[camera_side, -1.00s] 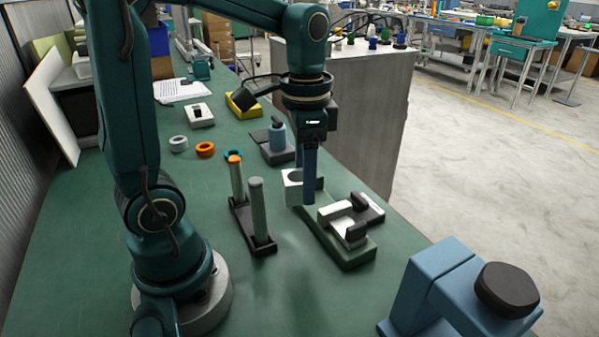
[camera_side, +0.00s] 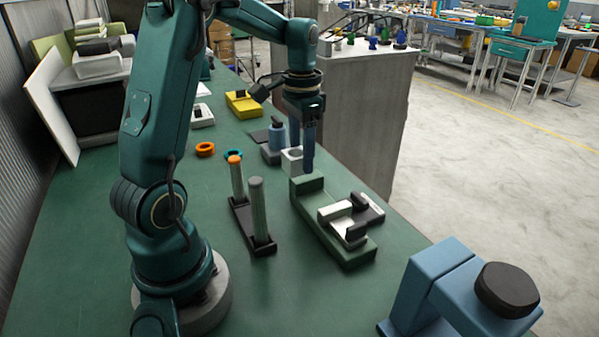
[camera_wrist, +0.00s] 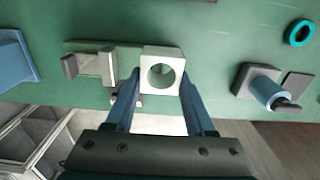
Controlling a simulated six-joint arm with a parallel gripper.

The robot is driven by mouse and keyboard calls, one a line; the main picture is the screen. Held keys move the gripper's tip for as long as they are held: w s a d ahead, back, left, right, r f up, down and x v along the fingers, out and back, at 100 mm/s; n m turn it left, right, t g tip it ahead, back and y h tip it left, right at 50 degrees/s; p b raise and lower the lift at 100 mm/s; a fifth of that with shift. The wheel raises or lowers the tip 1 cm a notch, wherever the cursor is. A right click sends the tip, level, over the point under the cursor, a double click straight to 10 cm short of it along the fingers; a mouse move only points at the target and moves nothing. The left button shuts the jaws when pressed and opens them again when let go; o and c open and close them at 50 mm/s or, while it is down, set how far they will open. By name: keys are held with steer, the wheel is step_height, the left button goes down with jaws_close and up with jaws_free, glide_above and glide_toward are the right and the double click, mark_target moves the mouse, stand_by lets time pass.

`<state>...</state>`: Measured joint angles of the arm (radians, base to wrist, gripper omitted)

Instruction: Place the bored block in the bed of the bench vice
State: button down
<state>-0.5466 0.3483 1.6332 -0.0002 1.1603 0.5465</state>
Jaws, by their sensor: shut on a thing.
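The bored block (camera_wrist: 147,53) is pale grey-white with a round hole facing the wrist camera. It is held between the fingertips of my gripper (camera_wrist: 158,88). In the side view the block (camera_side: 289,158) shows behind the near finger of my gripper (camera_side: 302,160), just beyond the raised far end of the green bench vice. The bench vice (camera_side: 312,222) has a long green bed and a pale sliding part with dark pieces at its near end. In the wrist view the vice (camera_wrist: 90,47) extends left from behind the block, which hides part of it.
A black base with two upright posts (camera_side: 258,212) stands left of the vice. A blue clamp-like device with a black knob (camera_side: 508,288) is at front right. A blue cylinder on a dark base (camera_side: 276,138) stands behind the block. An orange ring (camera_side: 205,149) lies further left.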

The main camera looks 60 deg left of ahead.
mark_target(325, 203)
steer(key=w+d+f, duration=0.3)
steer(key=shift+w+d, duration=0.3)
steer(key=shift+w+f, duration=0.1)
steer(key=shift+f, duration=2)
steer(key=shift+f, duration=0.15)
steer(key=c, duration=0.5)
jaws_free()
